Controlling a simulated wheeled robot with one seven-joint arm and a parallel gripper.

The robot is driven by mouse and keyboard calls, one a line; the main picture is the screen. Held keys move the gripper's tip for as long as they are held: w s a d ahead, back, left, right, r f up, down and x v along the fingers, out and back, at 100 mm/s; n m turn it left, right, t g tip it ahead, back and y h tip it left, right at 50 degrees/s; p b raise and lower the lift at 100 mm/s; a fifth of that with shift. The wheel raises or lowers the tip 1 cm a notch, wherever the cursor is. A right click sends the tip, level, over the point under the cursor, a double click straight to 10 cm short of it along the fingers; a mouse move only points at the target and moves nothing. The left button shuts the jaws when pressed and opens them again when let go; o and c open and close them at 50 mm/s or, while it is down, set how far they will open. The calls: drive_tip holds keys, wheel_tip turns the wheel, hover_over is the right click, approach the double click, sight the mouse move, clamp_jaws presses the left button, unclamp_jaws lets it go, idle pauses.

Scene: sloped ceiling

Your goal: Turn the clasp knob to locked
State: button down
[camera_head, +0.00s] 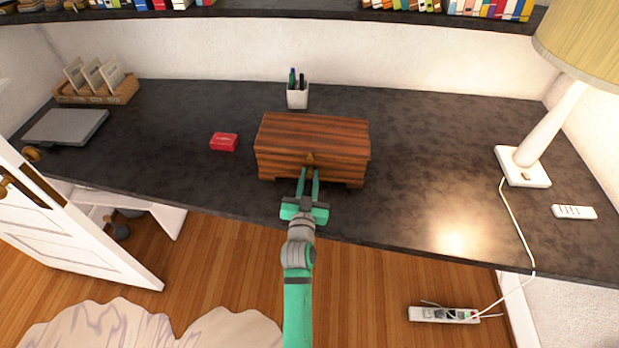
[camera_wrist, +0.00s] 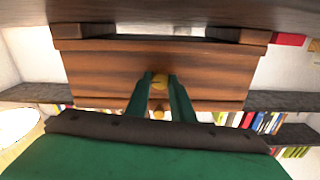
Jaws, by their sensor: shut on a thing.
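A brown wooden chest (camera_head: 312,140) with a closed lid stands on the dark desk (camera_head: 430,150). It fills the upper middle of the wrist view (camera_wrist: 120,75), where it appears upside down. A small brass clasp knob (camera_head: 310,158) sits on the middle of its front face. In the wrist view the brass knob (camera_wrist: 159,80) shows between my fingertips, with a second brass piece (camera_wrist: 158,114) below it. My green gripper (camera_head: 308,174) is at the chest's front, its fingers shut on the knob. The fingers hide part of the knob, and I cannot tell its locked or unlocked state.
A red box (camera_head: 224,141) lies left of the chest, and a white pen cup (camera_head: 297,96) stands behind it. A lamp (camera_head: 525,160) and remote (camera_head: 574,212) are at the right.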

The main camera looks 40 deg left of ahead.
drive_tip(key=n, duration=0.8)
drive_tip(key=shift+n, duration=0.3)
drive_tip(key=n, duration=0.4)
drive_tip(key=shift+a+f, duration=0.1)
drive_tip(key=n, duration=0.3)
drive_tip(key=shift+n, duration=0.7)
drive_tip(key=c, duration=1.5)
unclamp_jaws()
drive_tip(key=shift+c, duration=0.2)
